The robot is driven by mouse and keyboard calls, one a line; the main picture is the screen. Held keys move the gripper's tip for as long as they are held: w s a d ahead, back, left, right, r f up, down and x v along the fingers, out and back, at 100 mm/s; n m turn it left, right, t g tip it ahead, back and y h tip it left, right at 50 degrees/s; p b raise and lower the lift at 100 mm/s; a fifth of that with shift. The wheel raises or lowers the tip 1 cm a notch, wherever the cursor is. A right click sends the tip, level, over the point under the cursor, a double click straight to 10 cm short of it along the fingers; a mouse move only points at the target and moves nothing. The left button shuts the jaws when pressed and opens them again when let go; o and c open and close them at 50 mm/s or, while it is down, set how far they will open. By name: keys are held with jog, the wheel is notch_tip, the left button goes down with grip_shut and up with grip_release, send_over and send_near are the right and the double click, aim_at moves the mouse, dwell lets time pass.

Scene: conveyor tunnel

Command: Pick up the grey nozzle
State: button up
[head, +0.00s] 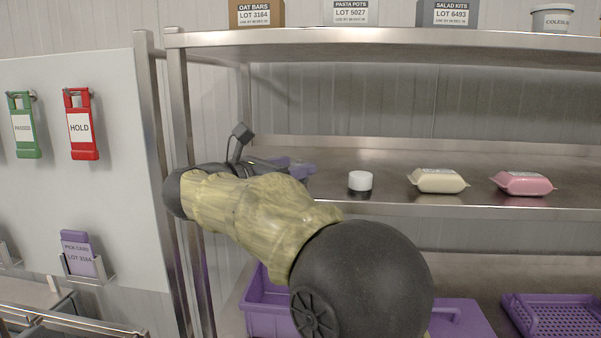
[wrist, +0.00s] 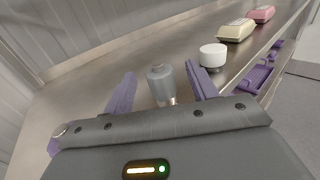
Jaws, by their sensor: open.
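The grey nozzle (wrist: 160,84) stands upright on the steel shelf in the wrist view. It has a round grey body and a shiny metal lower part. My gripper (wrist: 164,84) is open, with one purple finger on each side of the nozzle. I cannot tell whether either finger touches it. In the head view my arm hides the nozzle, and only a purple part of my gripper (head: 298,168) shows past the arm at the shelf's left end.
To the right on the same shelf stand a white-capped jar (head: 360,181), a cream packet (head: 438,181) and a pink packet (head: 523,184). The jar is close to the right finger in the wrist view (wrist: 213,55). A steel post (head: 181,110) rises at the left. Purple trays (head: 268,300) lie below.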

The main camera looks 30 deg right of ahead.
aim_at(304, 162)
jog(key=p+x, duration=0.3)
jog(key=shift+w+d+f, duration=0.15)
jog(key=shift+w+d, duration=0.05)
jog(key=shift+d, duration=0.15)
jog(key=shift+d+f, duration=0.15)
jog(key=shift+d, duration=0.15)
jog(key=shift+a, duration=0.1)
jog(key=c, duration=1.1)
notch_tip(304, 162, up, 10)
jog(key=b, duration=0.3)
